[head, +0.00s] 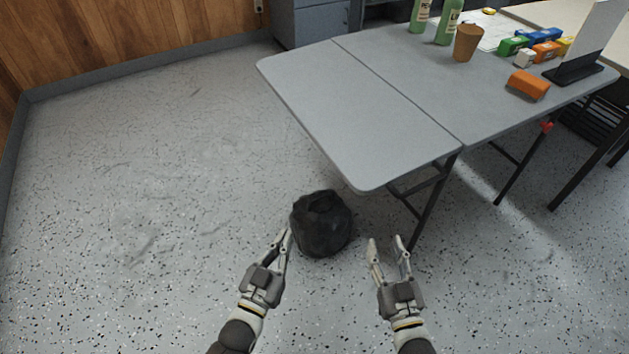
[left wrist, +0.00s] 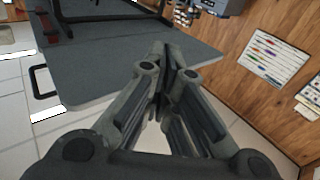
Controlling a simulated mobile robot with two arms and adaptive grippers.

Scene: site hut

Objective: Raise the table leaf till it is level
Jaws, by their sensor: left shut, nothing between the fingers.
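The grey table leaf (head: 360,110) extends from the left side of the table (head: 440,65), across a thin seam. It looks level with the tabletop, its edges running on in line with the table's. A grey panel, which looks like the leaf (left wrist: 130,60), shows beyond the fingers in the left wrist view. My left gripper (head: 283,242) is shut and empty, low in front of the leaf and left of a black bag. Its closed fingers fill the middle of the left wrist view (left wrist: 165,75). My right gripper (head: 389,248) is open and empty, below the leaf's near corner in the picture.
The black bag (head: 321,226) sits on the floor near the leaf's near corner. Green bottles (head: 447,28), a brown cup (head: 467,43), an orange block (head: 528,85) and a sign stand on the tabletop. Dark table legs (head: 432,205) show underneath. The floor at left is clear.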

